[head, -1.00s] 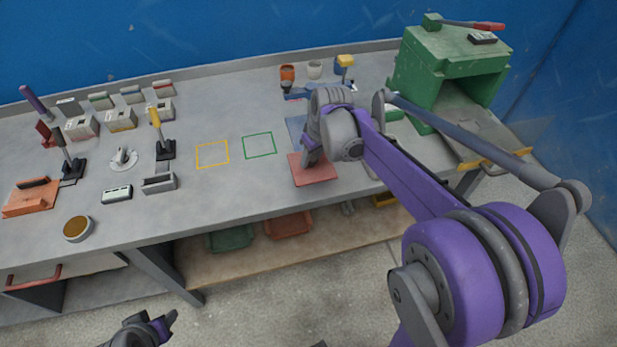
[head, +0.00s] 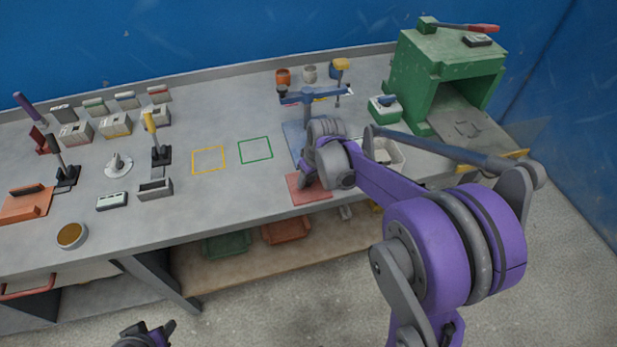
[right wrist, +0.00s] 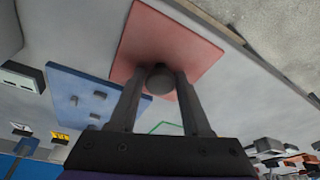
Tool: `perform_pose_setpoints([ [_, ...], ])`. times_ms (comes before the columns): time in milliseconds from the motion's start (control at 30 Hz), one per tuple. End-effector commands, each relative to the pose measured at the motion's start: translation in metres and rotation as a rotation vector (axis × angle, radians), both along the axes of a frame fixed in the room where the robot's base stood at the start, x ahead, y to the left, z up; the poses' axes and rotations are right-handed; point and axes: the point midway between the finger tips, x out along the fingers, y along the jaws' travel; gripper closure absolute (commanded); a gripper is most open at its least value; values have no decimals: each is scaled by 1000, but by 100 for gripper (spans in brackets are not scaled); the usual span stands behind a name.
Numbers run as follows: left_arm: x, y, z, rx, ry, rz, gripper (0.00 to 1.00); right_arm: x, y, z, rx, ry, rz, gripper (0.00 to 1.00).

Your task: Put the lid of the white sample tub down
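My right gripper (head: 306,184) is low over the red square mat (head: 318,192) near the bench's front edge. In the right wrist view, its two fingers (right wrist: 160,80) flank a small grey round piece, apparently the lid (right wrist: 160,84), and seem shut on it. The red mat (right wrist: 165,40) shows behind it; I cannot tell whether they touch. The lid is hidden in the head view.
A blue mat (head: 294,135) with a blue stand (head: 305,97) lies behind the red mat. A white bin (head: 396,156) and a green press (head: 440,75) are on the right. Yellow (head: 208,160) and green (head: 255,150) outlined squares are empty. Several tools and boxes fill the left.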

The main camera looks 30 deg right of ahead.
Motion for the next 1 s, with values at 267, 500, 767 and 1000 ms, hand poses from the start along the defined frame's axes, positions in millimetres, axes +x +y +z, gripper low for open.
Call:
perform_pose_setpoints([
  [267, 0, 0, 1, 0, 0, 0, 50, 0, 0, 1, 0, 0, 0, 30],
  [500, 2, 0, 5, 0, -3, 0, 50, -1, 0, 11, 0, -1, 0, 30],
  [767, 4, 0, 11, 0, -7, 0, 50, -15, -2, 61, 0, -1, -1, 30],
  [1000, 6, 0, 16, 0, -10, 0, 50, -27, -4, 103, 0, -1, -1, 30],
])
